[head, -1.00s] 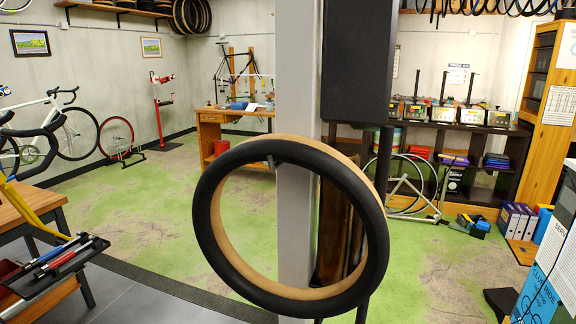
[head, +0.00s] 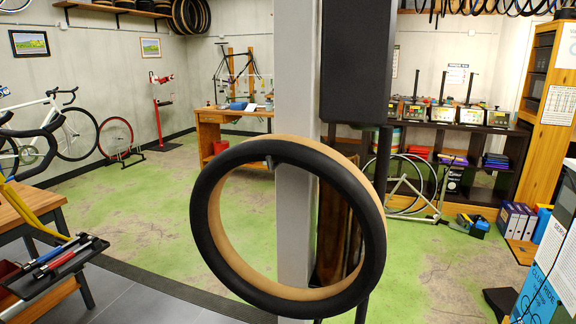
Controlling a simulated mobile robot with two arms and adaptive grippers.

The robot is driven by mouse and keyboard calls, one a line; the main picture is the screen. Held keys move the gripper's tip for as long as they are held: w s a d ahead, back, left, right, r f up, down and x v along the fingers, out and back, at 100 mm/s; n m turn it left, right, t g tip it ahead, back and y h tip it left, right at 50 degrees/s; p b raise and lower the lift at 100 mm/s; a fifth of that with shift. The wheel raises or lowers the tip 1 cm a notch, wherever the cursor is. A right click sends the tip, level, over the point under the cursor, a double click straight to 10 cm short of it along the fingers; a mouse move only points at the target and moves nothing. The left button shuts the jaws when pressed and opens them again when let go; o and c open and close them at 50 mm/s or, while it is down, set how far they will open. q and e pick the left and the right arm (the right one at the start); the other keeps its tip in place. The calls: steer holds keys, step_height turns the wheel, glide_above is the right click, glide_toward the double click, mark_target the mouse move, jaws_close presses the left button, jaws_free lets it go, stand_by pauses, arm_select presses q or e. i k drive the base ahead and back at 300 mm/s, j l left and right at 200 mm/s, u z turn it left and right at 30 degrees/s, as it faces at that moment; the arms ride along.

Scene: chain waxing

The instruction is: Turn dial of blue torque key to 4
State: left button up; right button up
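I cannot make out a blue torque key or its dial for certain. A small black tool tray (head: 50,282) at the lower left holds several slim tools with red, blue and dark parts. They are too small to tell whether one is the torque key. Neither of my grippers shows in the head view.
A tan-walled tyre (head: 205,225) hangs in front of a grey post (head: 294,220), blocking the middle. A wooden workbench (head: 212,130) stands at the back. Dark shelving (head: 515,150) is at the back right, a wooden table (head: 30,205) at the left. Green floor (head: 150,215) is open between them.

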mark_target(26, 268)
steer(key=u, duration=1.45)
